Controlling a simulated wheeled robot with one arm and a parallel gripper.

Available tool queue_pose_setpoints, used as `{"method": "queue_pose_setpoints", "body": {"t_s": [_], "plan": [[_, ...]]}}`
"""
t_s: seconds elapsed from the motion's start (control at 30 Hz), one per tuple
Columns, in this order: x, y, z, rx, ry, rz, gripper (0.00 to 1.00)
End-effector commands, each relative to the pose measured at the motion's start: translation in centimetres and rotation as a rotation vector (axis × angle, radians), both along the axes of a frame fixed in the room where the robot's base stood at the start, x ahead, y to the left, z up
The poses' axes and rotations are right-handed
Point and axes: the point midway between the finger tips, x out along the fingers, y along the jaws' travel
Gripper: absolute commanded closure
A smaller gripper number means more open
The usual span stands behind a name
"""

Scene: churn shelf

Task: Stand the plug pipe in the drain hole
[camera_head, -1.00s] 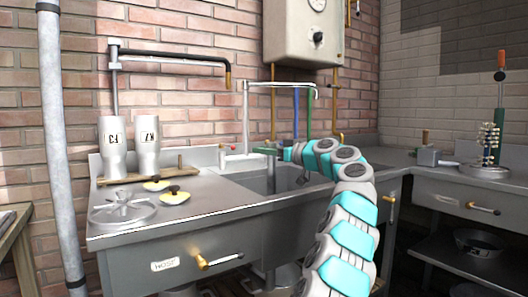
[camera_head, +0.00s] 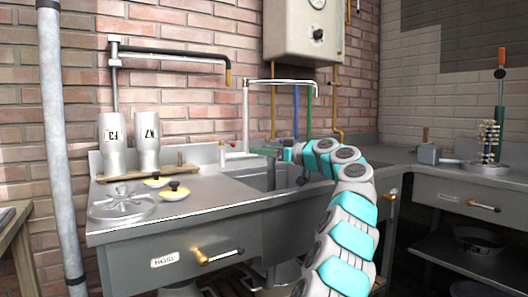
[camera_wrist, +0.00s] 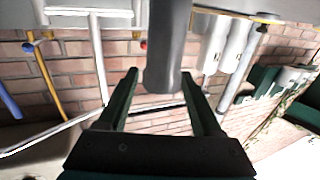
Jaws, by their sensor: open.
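A thick grey pipe (camera_wrist: 166,45), which looks like the plug pipe, runs in from the top of the wrist view. Its near end lies between the fingertips of my gripper (camera_wrist: 158,76), with gaps on both sides. In the head view my gripper (camera_head: 268,152) is over the sink (camera_head: 285,181), and a grey upright piece (camera_head: 271,178) just below it appears to be the same pipe. My gripper is open and holds nothing. The drain hole and the pipe's lower end are hidden by the sink's front, so I cannot tell whether the pipe stands in the hole.
A white tap (camera_head: 246,115) rises behind my gripper. A boiler (camera_head: 300,35) hangs above.

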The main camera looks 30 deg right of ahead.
Motion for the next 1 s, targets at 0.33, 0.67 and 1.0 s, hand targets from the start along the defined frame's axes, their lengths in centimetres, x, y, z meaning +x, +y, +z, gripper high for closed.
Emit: {"method": "queue_pose_setpoints", "body": {"t_s": [0.33, 0.67, 1.0], "plan": [[-1.1, -0.4, -0.1, 0.001, -0.001, 0.0, 0.34], [-5.9, -2.2, 0.0, 0.001, -0.003, -0.001, 0.34], [-7.3, -2.8, -0.1, 0.0, 0.001, 0.001, 0.34]]}}
